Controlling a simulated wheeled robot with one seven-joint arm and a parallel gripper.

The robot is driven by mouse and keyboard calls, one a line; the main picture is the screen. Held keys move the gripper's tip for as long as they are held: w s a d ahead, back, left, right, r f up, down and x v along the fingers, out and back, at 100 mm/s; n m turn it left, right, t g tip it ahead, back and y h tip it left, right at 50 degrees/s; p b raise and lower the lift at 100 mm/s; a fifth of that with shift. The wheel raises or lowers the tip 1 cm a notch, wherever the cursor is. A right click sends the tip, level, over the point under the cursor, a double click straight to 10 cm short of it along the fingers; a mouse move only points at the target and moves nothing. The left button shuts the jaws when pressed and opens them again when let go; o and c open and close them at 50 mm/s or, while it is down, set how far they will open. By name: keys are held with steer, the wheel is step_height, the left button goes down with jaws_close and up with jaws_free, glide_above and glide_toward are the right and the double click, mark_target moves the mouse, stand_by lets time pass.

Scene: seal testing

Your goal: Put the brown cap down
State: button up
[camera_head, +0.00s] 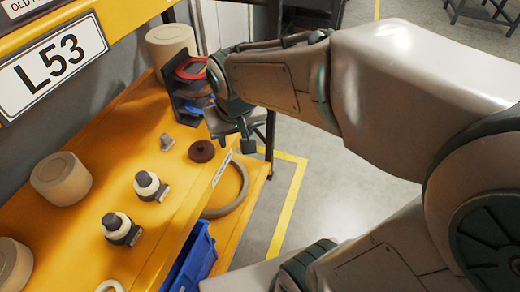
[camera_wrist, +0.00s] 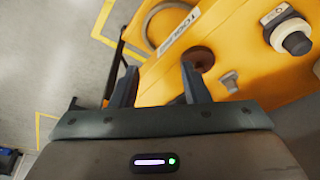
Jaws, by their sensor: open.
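The brown cap (camera_head: 202,151) is a round, dark brown disc with a small raised centre. It lies flat on the orange shelf (camera_head: 108,165), near its front edge. In the wrist view the brown cap (camera_wrist: 203,57) shows just beyond the tip of the right finger, which hides part of it. My gripper (camera_head: 243,134) is to the right of the cap, near the shelf's front edge. In the wrist view my gripper (camera_wrist: 158,72) has its two fingers apart with nothing held between them.
A small grey fitting (camera_head: 167,142) lies left of the cap. Two fittings with cream rings (camera_head: 149,186) and cream cylinders (camera_head: 61,179) stand further left. A dark rack (camera_head: 187,85) with coloured rings is behind the gripper. A blue bin (camera_head: 192,262) and large ring (camera_head: 230,190) sit lower.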

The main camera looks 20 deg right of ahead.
steer(key=s+d+f+g, duration=0.1)
steer(key=s+d+f, duration=0.1)
steer(key=s+d, duration=0.3)
steer(key=s, duration=0.3)
steer(key=shift+s+d+f+m, duration=0.25)
steer(key=shift+d+m, duration=0.1)
steer(key=shift+m, duration=0.05)
